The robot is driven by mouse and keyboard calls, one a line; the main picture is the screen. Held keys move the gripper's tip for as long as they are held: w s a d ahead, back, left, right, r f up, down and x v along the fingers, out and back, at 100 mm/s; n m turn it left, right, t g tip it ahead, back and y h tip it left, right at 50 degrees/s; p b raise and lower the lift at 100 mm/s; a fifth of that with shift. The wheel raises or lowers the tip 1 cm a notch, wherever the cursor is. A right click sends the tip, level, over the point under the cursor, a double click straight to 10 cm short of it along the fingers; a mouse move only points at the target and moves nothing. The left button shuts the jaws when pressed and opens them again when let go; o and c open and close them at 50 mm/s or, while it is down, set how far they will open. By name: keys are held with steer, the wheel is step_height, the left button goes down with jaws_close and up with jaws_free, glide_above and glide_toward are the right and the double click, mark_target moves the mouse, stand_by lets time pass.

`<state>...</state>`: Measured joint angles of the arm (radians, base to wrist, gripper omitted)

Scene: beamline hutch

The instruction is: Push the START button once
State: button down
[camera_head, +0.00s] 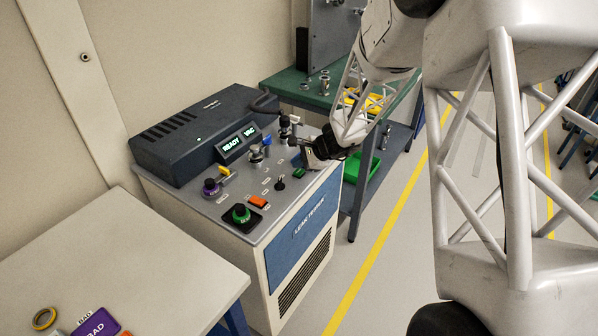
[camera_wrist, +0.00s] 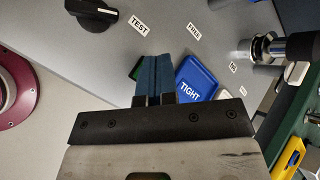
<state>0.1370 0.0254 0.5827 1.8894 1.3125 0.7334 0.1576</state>
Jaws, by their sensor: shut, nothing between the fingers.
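The leak tester console (camera_head: 222,222) stands mid-left in the head view. On its front left sits a round green button (camera_head: 241,213) on a black square base; its lettering is too small to read. A green rectangular button (camera_head: 299,173) lies near the right edge, close to my gripper (camera_head: 311,160). In the wrist view my gripper (camera_wrist: 154,76) has its blue fingers together and empty above the panel. They partly cover a green piece (camera_wrist: 136,70) behind them. A blue piece marked TIGHT (camera_wrist: 196,80) is just right of the fingers. I cannot read START anywhere.
A black knob (camera_wrist: 91,14) is near the TEST label. An orange switch (camera_head: 258,202) and purple knob (camera_head: 211,187) are on the panel, with valves behind. The display (camera_head: 238,143) reads READY VAC. A beige table (camera_head: 120,255) is at left, a green bench (camera_head: 295,90) behind.

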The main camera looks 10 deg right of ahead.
mark_target(299, 172)
steer(key=shift+f, duration=0.8)
stand_by(0.9)
steer(key=shift+r, duration=0.85)
steer(key=shift+r, duration=0.15)
steer(key=shift+r, duration=2.4)
